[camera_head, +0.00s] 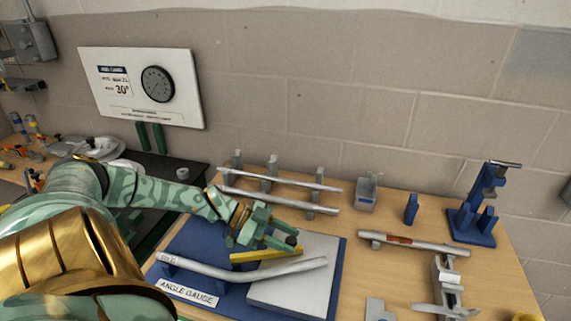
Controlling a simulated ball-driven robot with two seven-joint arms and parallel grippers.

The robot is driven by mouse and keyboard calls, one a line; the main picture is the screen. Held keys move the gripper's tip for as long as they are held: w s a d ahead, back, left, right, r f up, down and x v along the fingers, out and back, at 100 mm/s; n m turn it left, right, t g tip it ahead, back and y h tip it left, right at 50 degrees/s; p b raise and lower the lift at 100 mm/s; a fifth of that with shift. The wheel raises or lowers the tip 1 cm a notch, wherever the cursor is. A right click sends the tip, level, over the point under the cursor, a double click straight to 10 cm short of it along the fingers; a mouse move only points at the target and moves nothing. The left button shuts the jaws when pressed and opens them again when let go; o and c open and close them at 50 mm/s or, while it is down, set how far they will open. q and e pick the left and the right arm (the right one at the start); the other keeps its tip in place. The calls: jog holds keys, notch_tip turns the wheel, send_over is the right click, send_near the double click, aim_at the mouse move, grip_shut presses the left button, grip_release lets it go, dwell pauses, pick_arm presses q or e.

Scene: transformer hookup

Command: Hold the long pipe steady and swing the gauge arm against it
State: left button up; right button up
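The angle gauge is a blue board (210,244) with a grey plate (318,291) and an "ANGLE GAUGE" label. A yellow bar (266,255), which looks like the gauge arm, lies over the plate's left edge. A long, slightly bent grey pipe (243,271) runs across the gauge in front of the yellow bar, its right end over the plate. My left gripper (283,235) is just above and behind the yellow bar, fingers pointing right. Whether it touches the bar, and its finger gap, are unclear. My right gripper is not in view.
Behind the gauge, a rack (270,171) carries two straight pipes (282,201). To the right are a pipe with a reddish band (400,241), a grey clamp-like fixture (446,287), a blue stand (471,224) and a small metal bin (367,193).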

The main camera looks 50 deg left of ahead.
pick_arm(q)
jog(key=shift+o, duration=0.2)
jog(key=shift+a+r, duration=0.1)
jog(key=p+v, duration=0.3)
jog(key=v, duration=1.3)
jog(key=shift+s+p, duration=0.2)
jog(key=shift+p, duration=0.15)
jog(key=shift+s, duration=0.1)
